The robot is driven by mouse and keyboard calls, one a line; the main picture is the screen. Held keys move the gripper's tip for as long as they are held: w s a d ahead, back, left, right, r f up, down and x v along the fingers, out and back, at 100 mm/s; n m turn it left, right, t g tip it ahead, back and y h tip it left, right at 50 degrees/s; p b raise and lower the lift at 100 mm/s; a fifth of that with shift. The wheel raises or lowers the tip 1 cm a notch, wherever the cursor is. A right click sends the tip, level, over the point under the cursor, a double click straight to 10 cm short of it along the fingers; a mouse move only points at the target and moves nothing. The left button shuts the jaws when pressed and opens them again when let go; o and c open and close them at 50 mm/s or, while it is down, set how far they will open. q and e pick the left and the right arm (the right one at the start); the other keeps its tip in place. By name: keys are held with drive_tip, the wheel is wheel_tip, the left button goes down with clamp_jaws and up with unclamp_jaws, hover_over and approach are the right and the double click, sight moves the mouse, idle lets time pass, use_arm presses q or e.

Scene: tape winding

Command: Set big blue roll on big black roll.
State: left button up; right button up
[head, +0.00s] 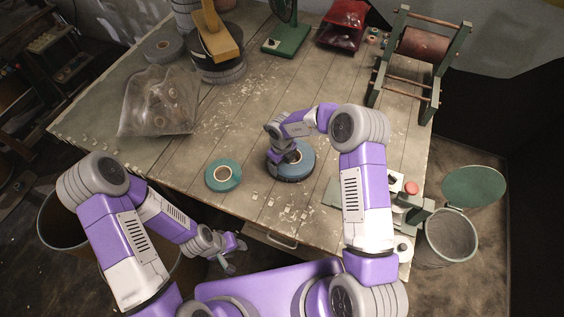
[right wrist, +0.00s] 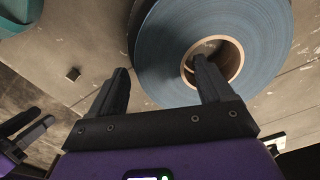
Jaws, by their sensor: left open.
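The big blue roll (head: 299,171) lies flat near the table's front edge, and it fills the top of the right wrist view (right wrist: 265,40). My right gripper (right wrist: 163,75) is open over the blue roll: one finger is in the cardboard core, the other just outside the outer edge, with a small gap. My left gripper (head: 236,255) is open and empty, low in front of the table, away from the rolls.
A smaller teal roll (head: 223,175) lies left of the blue roll. A bag (head: 158,103), a grey roll (head: 163,46) and a stack with a wooden-topped tool (head: 217,45) stand at the back left. A green-framed reel (head: 420,48) stands at the back right. The table's middle is clear.

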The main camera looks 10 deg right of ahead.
drive_tip(key=shift+r, duration=0.6)
wheel_tip(320, 180, up, 12)
drive_tip(key=p, duration=0.1)
drive_tip(key=shift+p, duration=0.4)
